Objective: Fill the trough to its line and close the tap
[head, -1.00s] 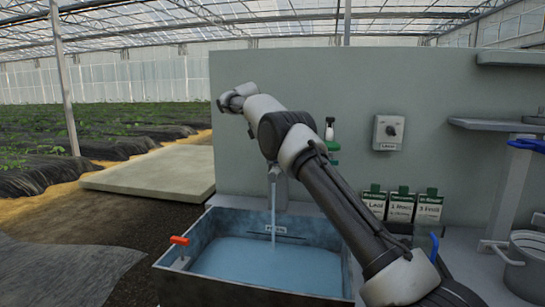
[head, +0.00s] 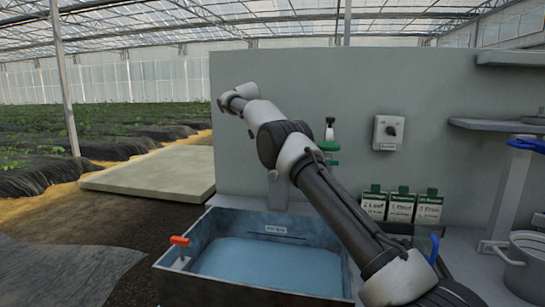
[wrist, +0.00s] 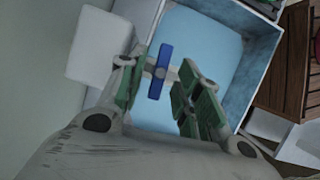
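The trough (head: 167,277) is a grey open box holding light blue water (head: 265,262). The water's back edge lies just below a small white label (head: 276,229) and dark line on the inner back wall. The grey tap spout (head: 278,190) hangs over the back of the trough, with no stream below it. In the wrist view, the blue tap handle (wrist: 160,72) stands between the green-padded fingers of my gripper (wrist: 163,88). The fingers are apart, with gaps to the handle.
An orange-handled fitting (head: 179,241) sits on the trough's left rim. A grey switch box (head: 388,132) is on the wall. Green-topped seed packets (head: 401,205) and a metal pot (head: 526,262) stand at right. A pale slab (head: 155,172) lies left.

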